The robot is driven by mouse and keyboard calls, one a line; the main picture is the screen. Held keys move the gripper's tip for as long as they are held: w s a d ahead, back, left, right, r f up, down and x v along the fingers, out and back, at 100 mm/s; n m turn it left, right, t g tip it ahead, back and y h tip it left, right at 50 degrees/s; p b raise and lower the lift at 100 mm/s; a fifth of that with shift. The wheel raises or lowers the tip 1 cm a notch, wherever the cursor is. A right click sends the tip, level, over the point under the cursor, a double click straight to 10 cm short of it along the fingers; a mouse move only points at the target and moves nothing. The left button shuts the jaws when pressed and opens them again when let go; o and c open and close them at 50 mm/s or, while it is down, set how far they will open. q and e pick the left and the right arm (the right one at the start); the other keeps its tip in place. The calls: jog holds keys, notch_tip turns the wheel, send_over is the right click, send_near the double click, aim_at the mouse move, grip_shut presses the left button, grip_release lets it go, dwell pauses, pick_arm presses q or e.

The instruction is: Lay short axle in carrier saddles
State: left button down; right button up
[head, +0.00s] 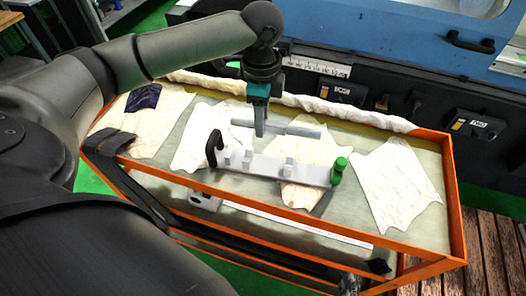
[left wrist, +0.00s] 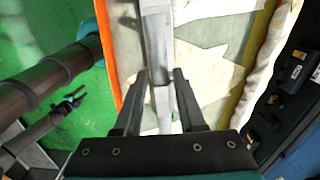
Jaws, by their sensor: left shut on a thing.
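The short axle (head: 303,131) is a grey stepped bar, lying roughly level and crosswise in the head view. My left gripper (head: 260,130) points down and is shut on the axle near its middle; the fingers hide part of it. In the left wrist view the axle (left wrist: 157,30) runs between the two fingers (left wrist: 160,82). The carrier (head: 268,170) is a light grey plate with small upright saddles (head: 247,160), a black handle at its left end and a green knob (head: 339,170) at its right. The axle appears above and behind the saddles, apart from them. My right gripper is not in view.
The carrier lies on an orange-framed cart top (head: 455,200) with several crumpled cloths (head: 398,183). A rolled white cloth (head: 330,108) lies along the back edge. The blue and black grinder (head: 420,45) stands behind.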

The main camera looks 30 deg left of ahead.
pick_arm(q)
notch_tip(320, 180, down, 11)
jog(key=shift+d+f, duration=0.15)
dwell(0.4)
jog(key=shift+f, duration=0.1)
jog(key=shift+f, duration=0.15)
jog(key=c, duration=0.5)
grip_release()
notch_tip(320, 180, up, 12)
jog(key=shift+r, duration=0.2)
